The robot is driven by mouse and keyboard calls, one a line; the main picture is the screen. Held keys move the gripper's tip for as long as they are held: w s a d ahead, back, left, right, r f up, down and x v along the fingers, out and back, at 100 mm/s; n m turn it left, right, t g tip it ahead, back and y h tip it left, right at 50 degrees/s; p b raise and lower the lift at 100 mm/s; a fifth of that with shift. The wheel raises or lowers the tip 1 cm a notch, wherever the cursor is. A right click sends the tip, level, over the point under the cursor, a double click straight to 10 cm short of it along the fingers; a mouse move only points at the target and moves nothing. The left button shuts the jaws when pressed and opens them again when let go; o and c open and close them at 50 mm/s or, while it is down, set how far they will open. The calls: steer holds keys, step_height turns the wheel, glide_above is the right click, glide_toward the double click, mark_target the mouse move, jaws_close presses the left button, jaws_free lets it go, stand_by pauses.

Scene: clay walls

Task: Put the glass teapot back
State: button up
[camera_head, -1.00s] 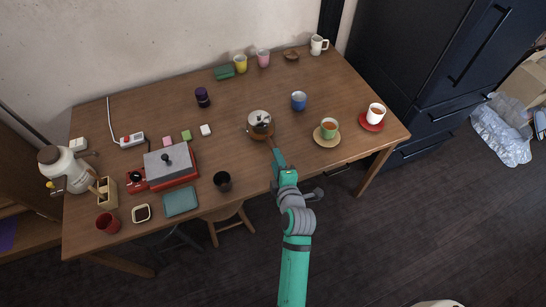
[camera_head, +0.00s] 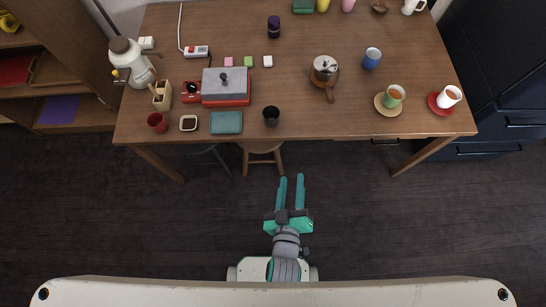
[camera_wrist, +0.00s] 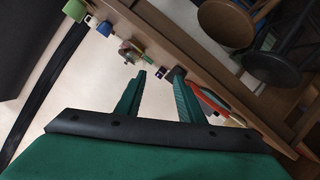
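The glass teapot (camera_head: 325,68) stands upright on the wooden table (camera_head: 350,115), right of the table's middle. It has a shiny lid and a brown handle pointing toward the front edge. Whether a coaster lies under it I cannot tell. A small glassy shape with a brown part in the wrist view (camera_wrist: 130,52) looks like the same teapot. My gripper (camera_head: 291,178) is over the dark floor in front of the table, well apart from the teapot. Its two green fingers are spread with nothing between them; they also show in the wrist view (camera_wrist: 158,92).
A blue cup (camera_head: 372,58) stands right of the teapot. A green cup (camera_head: 393,96) and a white cup (camera_head: 449,96) stand on saucers farther right. A dark cup (camera_head: 271,116) is at the front left. A stool (camera_head: 261,148) stands below the front edge. The floor around my gripper is clear.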

steer(key=s+a+r+m+y, duration=0.1)
steer(key=s+a+r+m, duration=0.1)
steer(key=s, duration=0.3)
steer(key=s+a+r+m+t, duration=0.1)
steer(key=s+a+r+m, duration=0.1)
steer(key=s+r, duration=0.3)
steer(key=shift+s+a+m+y, duration=0.4)
steer(key=shift+s+a, duration=0.2)
steer(key=shift+a, duration=0.15)
